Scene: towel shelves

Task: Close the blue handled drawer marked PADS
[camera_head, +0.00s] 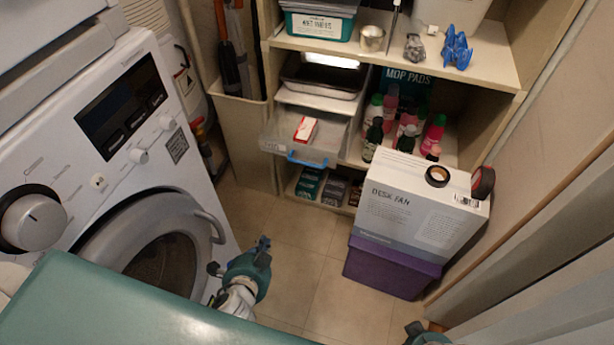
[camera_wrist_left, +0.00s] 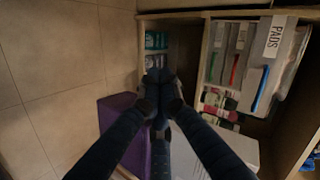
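The clear drawer (camera_head: 320,146) with the blue handle (camera_head: 307,161) is pulled out of the shelf unit in the head view. A small red and white box (camera_head: 306,129) lies in it. In the left wrist view the PADS label (camera_wrist_left: 276,37) and the blue handle (camera_wrist_left: 259,91) show at the right. My left gripper (camera_head: 240,262) is low over the floor, in front of the washer and apart from the drawer. Its fingertips (camera_wrist_left: 161,92) come together, with nothing seen held. My right gripper (camera_head: 425,335) shows only partly at the bottom edge, its fingers unclear.
A desk fan box (camera_head: 415,215) stands on a purple bin (camera_head: 390,268) right of the drawer. The washer (camera_head: 110,150) is at the left. Bottles (camera_head: 372,135) stand on the shelf beside the drawer. The floor (camera_head: 305,240) below the drawer is clear.

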